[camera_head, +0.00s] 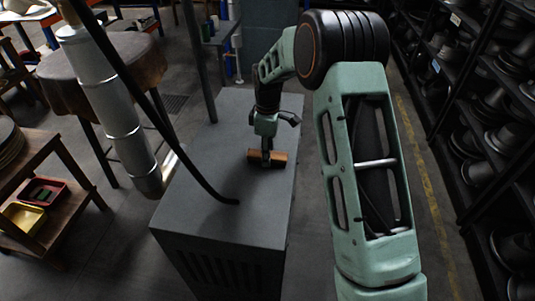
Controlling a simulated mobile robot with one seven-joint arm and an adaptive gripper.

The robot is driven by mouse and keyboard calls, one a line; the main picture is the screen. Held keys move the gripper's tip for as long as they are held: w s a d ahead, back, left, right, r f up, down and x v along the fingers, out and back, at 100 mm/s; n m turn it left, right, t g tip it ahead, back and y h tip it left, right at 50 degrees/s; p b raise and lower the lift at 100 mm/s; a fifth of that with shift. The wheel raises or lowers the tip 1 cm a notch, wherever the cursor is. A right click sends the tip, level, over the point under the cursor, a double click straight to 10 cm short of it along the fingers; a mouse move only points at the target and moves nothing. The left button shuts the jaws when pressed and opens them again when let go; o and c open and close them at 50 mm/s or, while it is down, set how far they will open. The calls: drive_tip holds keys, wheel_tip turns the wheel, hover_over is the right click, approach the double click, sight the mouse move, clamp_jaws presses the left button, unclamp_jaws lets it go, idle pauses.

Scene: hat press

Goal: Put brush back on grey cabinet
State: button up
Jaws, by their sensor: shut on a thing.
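The brush (281,158) is a small brown block at the right part of the grey cabinet's top. My gripper (267,158) points down and is shut on the brush near its middle. The brush is on or just above the top surface; I cannot tell whether it touches. The grey cabinet (190,222) is a low box with a flat dark top and a slatted front. My arm reaches in from the right over the cabinet's right side.
A thin dark hose (167,126) hangs down to the cabinet top left of the brush. A metal pipe (112,110) stands at the left. A wooden shelf (68,158) with trays is at far left. Black racks (485,110) line the right. Much of the cabinet top is clear.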

drive_tip(key=shift+f, duration=0.1)
drive_tip(key=o, duration=1)
wheel_tip(320, 180, up, 12)
